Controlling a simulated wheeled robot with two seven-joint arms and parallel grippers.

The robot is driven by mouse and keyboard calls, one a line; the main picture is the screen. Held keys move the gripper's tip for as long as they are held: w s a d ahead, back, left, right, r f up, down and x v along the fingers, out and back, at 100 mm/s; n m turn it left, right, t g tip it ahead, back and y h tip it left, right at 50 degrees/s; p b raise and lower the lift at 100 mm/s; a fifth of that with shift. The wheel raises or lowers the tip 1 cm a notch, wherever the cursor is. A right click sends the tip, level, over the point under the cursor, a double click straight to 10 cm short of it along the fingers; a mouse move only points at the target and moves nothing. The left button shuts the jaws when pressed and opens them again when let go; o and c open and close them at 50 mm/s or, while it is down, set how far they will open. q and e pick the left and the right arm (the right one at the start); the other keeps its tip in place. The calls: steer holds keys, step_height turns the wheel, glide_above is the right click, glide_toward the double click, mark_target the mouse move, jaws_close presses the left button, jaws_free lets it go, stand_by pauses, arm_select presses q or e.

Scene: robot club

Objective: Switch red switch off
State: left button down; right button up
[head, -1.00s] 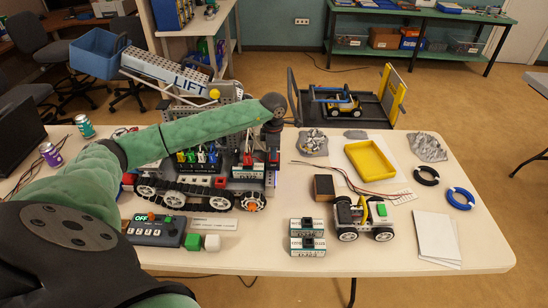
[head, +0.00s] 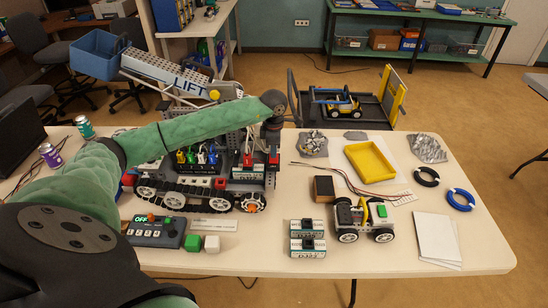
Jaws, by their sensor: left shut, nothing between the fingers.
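The robot model (head: 205,178) on tracks stands on the table, with a lift boom labelled LIFT. Its side has a row of small yellow, green, blue and white levers (head: 197,156). A small red lever-like part (head: 247,160), which looks like the red switch, stands to the right of that row; its position is too small to read. My left gripper (head: 272,150) points down at the model's right end, just right of this red part. It is shut and empty. Whether it touches anything cannot be told. My right gripper is out of view.
A control box (head: 155,233) showing OFF lies in front of the model, beside green and white cubes. A small wheeled car (head: 364,218), teal-and-white blocks (head: 307,238) and a yellow tray (head: 370,162) lie to the right.

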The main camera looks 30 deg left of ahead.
mark_target(274, 161)
arm_select(q)
step_height(274, 161, up, 5)
steer(key=shift+r+p, duration=0.1)
steer(key=shift+p, duration=0.3)
steer(key=shift+d, duration=0.1)
stand_by(0.6)
